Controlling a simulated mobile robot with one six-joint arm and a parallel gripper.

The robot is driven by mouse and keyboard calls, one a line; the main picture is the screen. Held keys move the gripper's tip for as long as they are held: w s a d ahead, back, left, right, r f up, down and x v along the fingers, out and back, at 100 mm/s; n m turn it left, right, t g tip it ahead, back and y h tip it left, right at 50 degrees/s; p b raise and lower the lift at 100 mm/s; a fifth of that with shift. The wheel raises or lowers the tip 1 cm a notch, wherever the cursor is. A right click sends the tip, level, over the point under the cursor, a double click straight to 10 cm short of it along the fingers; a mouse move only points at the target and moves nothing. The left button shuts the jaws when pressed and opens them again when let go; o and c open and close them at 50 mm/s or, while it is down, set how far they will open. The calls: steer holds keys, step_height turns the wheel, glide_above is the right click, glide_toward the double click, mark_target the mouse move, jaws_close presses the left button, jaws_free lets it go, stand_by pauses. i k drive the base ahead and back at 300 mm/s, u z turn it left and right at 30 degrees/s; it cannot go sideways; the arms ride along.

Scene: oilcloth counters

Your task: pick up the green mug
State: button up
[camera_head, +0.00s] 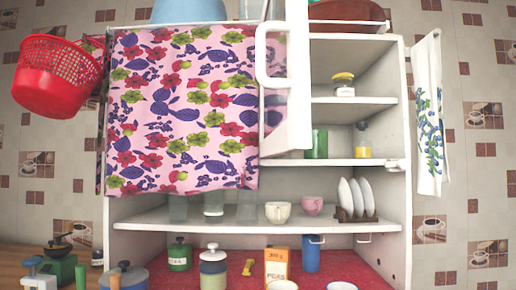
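A green cylindrical thing (318,144) stands on a middle shelf of the cabinet, to the right of the open white door. The door hides its left part. It may be the green mug, but I see no handle. A dark green lidded canister (180,255) with a pale label stands lower, on the red counter surface. My gripper is not in view.
The open white door (297,125) juts forward beside the green thing. A yellow-labelled jar (362,140) stands to its right. Below are two cups (278,212), (312,205), a plate rack (356,217), a blue mug (311,255) and a box (277,265).

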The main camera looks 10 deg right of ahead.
mark_target(317, 145)
steer(key=u, duration=0.05)
steer(key=k, duration=0.35)
steer(key=z, duration=0.75)
steer(key=i, duration=0.3)
steer(key=z, duration=0.7)
steer(key=k, duration=1)
steer(key=u, duration=0.35)
steer(key=i, duration=0.5)
steer(key=u, duration=0.05)
